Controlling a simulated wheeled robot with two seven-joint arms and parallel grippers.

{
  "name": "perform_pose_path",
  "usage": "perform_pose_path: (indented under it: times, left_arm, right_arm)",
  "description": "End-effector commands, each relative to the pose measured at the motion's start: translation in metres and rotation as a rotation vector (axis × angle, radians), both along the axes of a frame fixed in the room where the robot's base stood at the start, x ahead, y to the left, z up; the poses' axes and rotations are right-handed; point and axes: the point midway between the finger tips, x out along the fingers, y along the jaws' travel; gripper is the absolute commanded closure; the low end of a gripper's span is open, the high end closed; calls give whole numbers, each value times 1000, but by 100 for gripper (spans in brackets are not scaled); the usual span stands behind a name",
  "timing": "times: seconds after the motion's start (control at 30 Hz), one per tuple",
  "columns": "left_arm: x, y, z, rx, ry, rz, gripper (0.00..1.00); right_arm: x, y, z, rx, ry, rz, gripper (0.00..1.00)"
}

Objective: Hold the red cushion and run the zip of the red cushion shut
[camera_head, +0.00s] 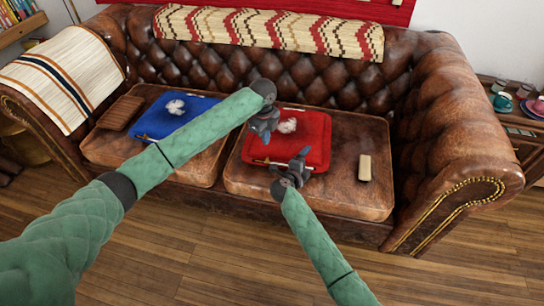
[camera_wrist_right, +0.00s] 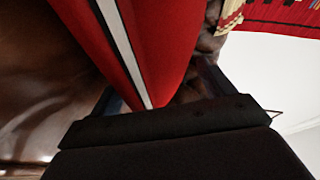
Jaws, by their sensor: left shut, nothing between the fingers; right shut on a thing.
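The red cushion (camera_head: 313,127) lies on the right seat of the sofa, with a pale tuft (camera_head: 288,126) on top. A thin light line (camera_head: 262,161) runs along its front edge. My right gripper (camera_head: 299,160) is at the front right part of the cushion. In the right wrist view, the red cushion (camera_wrist_right: 165,40) reaches between the fingers, and a white strip (camera_wrist_right: 122,45) runs along it towards the palm. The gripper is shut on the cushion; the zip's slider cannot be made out. My left gripper (camera_head: 265,134) is shut and empty, over the cushion's left part.
A blue cushion (camera_head: 152,122) with a white tuft (camera_head: 175,106) lies on the left seat, partly behind my left arm. A brown slatted thing (camera_head: 120,113) lies left of it. A cream block (camera_head: 365,168) lies right of the red cushion. The sofa's right arm (camera_head: 460,150) rises beyond.

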Motion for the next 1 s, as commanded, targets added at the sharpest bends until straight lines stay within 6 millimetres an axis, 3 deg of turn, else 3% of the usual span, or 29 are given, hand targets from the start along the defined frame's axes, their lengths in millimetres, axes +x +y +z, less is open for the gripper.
perform_pose_path:
  times: [1.0]
  left_arm:
    - [14, 51, -11, -114, 451, 1680, 100]
  right_arm:
    - [-2, 0, -3, 0, 4, 0, 58]
